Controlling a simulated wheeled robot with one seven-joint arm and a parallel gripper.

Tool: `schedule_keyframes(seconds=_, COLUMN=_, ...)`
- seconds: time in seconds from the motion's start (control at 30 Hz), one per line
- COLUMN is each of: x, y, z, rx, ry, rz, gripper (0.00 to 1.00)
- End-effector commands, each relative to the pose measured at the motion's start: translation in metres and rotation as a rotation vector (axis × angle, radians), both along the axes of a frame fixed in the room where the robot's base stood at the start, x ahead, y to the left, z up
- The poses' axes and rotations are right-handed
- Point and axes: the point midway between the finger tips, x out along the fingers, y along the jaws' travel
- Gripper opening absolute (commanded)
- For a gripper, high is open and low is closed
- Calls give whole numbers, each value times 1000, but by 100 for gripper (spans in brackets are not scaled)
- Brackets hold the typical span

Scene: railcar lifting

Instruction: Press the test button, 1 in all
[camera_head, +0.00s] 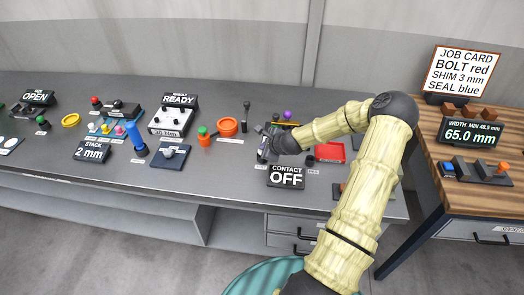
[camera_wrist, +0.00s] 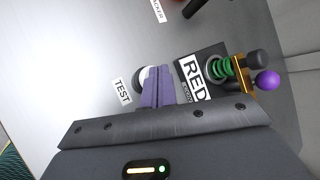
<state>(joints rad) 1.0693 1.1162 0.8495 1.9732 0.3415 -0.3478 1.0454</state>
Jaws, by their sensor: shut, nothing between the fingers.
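The test button, a pale round cap in a dark ring (camera_wrist: 140,79), shows in the wrist view beside a white TEST label (camera_wrist: 121,91). My gripper (camera_wrist: 158,72) is shut and empty, its purple fingers together. The fingers cover part of the button; I cannot tell whether the tips touch it. In the head view my gripper (camera_head: 263,150) points down at the grey bench, behind the CONTACT display (camera_head: 286,177), which reads OFF. The button cannot be made out in the head view.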

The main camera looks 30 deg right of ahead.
Motion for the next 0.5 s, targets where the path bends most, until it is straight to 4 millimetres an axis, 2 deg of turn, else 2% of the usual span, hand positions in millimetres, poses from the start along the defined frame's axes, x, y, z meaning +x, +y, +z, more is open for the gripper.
schedule_keyframes(seconds=0.5, x=0, y=0, z=-6, rx=0, ry=0, rz=0, gripper=0)
